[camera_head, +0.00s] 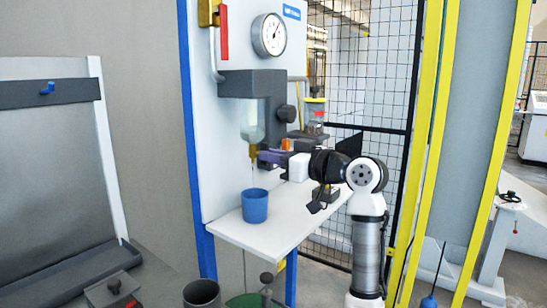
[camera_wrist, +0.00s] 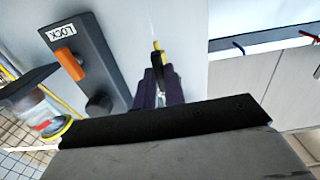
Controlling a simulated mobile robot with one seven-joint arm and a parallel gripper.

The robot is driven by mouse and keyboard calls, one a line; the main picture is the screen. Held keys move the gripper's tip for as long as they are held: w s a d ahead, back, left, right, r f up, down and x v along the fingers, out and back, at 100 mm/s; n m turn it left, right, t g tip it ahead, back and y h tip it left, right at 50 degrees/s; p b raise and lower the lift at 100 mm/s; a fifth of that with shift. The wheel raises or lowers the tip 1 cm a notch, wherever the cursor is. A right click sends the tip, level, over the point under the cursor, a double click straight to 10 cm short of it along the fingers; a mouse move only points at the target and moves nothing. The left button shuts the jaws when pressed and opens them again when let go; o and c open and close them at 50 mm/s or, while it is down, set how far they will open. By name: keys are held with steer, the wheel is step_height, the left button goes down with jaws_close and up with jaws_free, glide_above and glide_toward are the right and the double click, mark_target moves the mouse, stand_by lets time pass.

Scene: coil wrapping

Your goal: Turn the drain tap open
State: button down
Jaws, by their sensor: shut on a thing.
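The drain tap (camera_head: 253,154) is a small brass piece under the clear bowl (camera_head: 252,122) of a dark grey unit on the white panel. My gripper (camera_head: 263,157) reaches it from the right, and its dark purple fingers are shut on the tap. In the wrist view the fingers (camera_wrist: 159,84) are closed together, with the yellow tap end (camera_wrist: 157,46) showing just past their tips. The fingers hide most of the tap's handle, so its angle cannot be told. A blue cup (camera_head: 255,207) stands upright on the white shelf below the tap. A thin pale line runs down from the tap towards the cup.
A grey plate marked LOCK (camera_wrist: 88,65) with an orange lever (camera_wrist: 70,64) is beside my fingers in the wrist view. A jar with a yellow rim (camera_wrist: 38,116) is at its left. A gauge (camera_head: 269,35) and red handle (camera_head: 225,33) are above. The shelf's front (camera_head: 275,232) is clear.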

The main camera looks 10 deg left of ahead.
steer(key=c, duration=1.5)
jaws_free()
steer(key=b+v, duration=0.2)
steer(key=v, duration=1.1)
steer(key=shift+s+d, duration=0.15)
steer(key=shift+d, duration=0.25)
